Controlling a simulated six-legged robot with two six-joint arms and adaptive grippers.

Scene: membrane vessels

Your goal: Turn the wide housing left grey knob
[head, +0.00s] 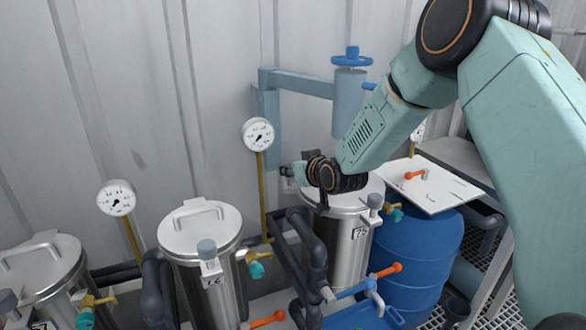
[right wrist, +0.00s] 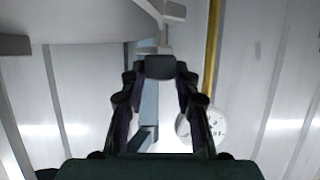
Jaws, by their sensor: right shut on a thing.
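The wide steel housing (head: 350,245) stands right of the middle in the head view, beside a blue drum. A grey knob (head: 375,201) shows at the front right of its lid. My right gripper (head: 288,171) is at the far left side of this lid, reached over from the right, and my wrist hides part of the lid. In the right wrist view its fingers (right wrist: 160,75) are shut on a grey knob (right wrist: 160,67) beside the lid (right wrist: 90,25). How far this knob is turned cannot be told. My left gripper is not in view.
Two more steel vessels (head: 200,228) (head: 40,262) with lid handles stand to the left. Gauges (head: 258,134) (head: 116,198) on yellow posts rise behind. Dark pipes (head: 290,265) run between the vessels. A blue drum (head: 415,255) carries a white board (head: 440,186) at right.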

